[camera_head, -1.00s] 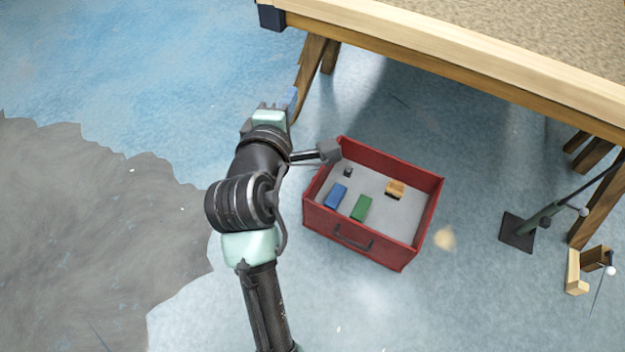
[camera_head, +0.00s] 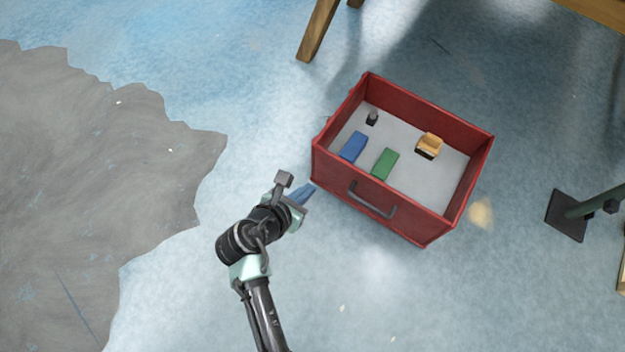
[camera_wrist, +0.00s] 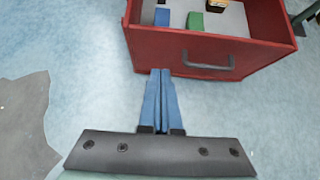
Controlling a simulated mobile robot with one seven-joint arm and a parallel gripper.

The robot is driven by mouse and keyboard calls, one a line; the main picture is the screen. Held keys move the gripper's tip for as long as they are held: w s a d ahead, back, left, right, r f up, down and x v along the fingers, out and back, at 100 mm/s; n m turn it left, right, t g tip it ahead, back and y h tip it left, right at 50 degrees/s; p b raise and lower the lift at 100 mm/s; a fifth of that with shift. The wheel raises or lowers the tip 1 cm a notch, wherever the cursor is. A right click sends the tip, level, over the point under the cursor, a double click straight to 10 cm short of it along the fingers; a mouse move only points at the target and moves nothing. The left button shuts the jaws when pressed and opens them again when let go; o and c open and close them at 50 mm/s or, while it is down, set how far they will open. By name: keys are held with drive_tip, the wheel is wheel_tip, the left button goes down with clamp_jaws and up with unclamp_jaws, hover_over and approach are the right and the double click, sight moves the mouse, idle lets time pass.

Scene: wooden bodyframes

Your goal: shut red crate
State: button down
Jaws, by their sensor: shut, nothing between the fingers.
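The red crate (camera_head: 335,172) stands on the floor, open at the top, with a grey handle (camera_head: 371,203) on its near wall. Inside lie a blue block (camera_head: 353,147), a green block (camera_head: 385,164), a yellow-orange item (camera_head: 429,145) and a small dark item (camera_head: 372,117). No lid shows. My gripper (camera_head: 309,188) is just off the crate's near left corner, its blue fingers together and empty. In the wrist view my gripper (camera_wrist: 162,72) points at the near wall of the red crate (camera_wrist: 160,50), left of the handle (camera_wrist: 208,66). I cannot tell whether the fingertips touch the wall.
A wooden leg (camera_head: 318,30) stands behind the crate. A dark stand base (camera_head: 568,216) is on the floor at the right. A grey patch (camera_head: 90,190) covers the floor at the left. The floor in front of the crate is clear.

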sight(337, 161)
drive_tip(key=b+x, duration=0.3)
drive_tip(key=x, duration=0.1)
drive_tip(key=w+r+b+x, duration=0.1)
drive_tip(key=b+x, duration=0.2)
drive_tip(key=d+r+b+x, duration=0.1)
drive_tip(key=b+x, duration=0.2)
drive_tip(key=x, duration=0.1)
drive_tip(key=shift+w+d+f, duration=0.1)
drive_tip(key=shift+w+f, duration=0.2)
drive_tip(key=shift+w, duration=0.1)
drive_tip(key=shift+w+d+r, duration=0.1)
drive_tip(key=shift+w+r, duration=0.05)
